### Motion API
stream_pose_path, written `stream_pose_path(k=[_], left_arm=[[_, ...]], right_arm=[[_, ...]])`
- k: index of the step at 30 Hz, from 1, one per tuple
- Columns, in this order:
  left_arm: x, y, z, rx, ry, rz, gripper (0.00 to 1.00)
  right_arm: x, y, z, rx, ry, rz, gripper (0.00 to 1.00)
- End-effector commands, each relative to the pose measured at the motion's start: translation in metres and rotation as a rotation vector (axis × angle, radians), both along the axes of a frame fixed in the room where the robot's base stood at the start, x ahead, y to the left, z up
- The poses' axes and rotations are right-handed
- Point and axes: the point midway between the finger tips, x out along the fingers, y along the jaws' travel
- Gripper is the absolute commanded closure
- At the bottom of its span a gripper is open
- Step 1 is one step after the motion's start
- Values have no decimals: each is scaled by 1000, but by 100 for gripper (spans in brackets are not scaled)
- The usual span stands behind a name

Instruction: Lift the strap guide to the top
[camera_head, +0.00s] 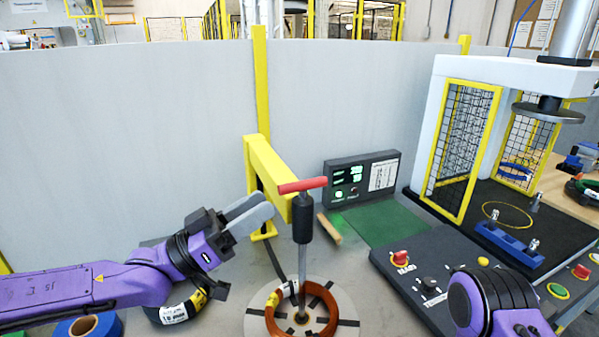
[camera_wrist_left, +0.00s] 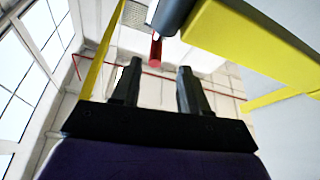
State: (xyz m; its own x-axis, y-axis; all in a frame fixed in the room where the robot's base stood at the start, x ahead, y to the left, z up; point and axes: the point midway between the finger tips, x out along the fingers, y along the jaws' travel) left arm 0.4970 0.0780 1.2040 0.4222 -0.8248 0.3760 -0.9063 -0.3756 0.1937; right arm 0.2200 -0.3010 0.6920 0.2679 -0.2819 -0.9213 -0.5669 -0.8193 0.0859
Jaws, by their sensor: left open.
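The upright tool that looks like the strap guide has a red crossbar handle (camera_head: 303,185), a dark cylinder (camera_head: 303,218) and a metal rod. The rod reaches down into the middle of an orange-brown coil (camera_head: 325,310) on a round plate. A yellow arm (camera_head: 268,172) on a yellow post stands just behind the handle. My left gripper (camera_head: 258,208) is open and empty, left of the dark cylinder and slightly below the handle. In the left wrist view, the red handle (camera_wrist_left: 155,50) shows beyond the gap between my open fingers (camera_wrist_left: 158,85). My right gripper is not in view.
A control panel (camera_head: 425,280) with a red button and a black display box (camera_head: 362,178) stand to the right. A press with yellow mesh guards (camera_head: 468,145) is at the far right. A grey wall (camera_head: 120,150) closes the back. A blue roll (camera_head: 88,328) lies at lower left.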

Motion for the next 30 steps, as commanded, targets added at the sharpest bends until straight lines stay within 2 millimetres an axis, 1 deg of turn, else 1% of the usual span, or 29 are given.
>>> stream_pose_path(k=[1, 3, 9, 12, 15, 22, 23, 24, 26, 27, 30], left_arm=[[4, -12, 7, 2, 5, -8, 56], [11, -26, 15, 2, 3, -8, 56], [29, -60, 29, 1, 6, -6, 56], [34, -69, 32, 1, 5, -3, 56], [37, -73, 34, -1, 4, -2, 56], [37, -73, 33, -2, 4, 0, 56], [37, -73, 33, -2, 4, 0, 62], [37, -73, 33, -2, 4, 0, 75], [37, -73, 33, -2, 4, 0, 95], [37, -73, 33, -2, 4, 0, 100], [37, -73, 33, -2, 4, 0, 100]], right_arm=[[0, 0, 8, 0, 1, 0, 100], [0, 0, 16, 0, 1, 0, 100], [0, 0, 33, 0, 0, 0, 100], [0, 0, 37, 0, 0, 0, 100], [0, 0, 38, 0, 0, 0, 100], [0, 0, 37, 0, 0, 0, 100], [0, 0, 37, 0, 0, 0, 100], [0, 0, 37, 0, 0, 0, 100], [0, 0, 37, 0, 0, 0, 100], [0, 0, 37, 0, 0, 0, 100], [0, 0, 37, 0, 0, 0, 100]])
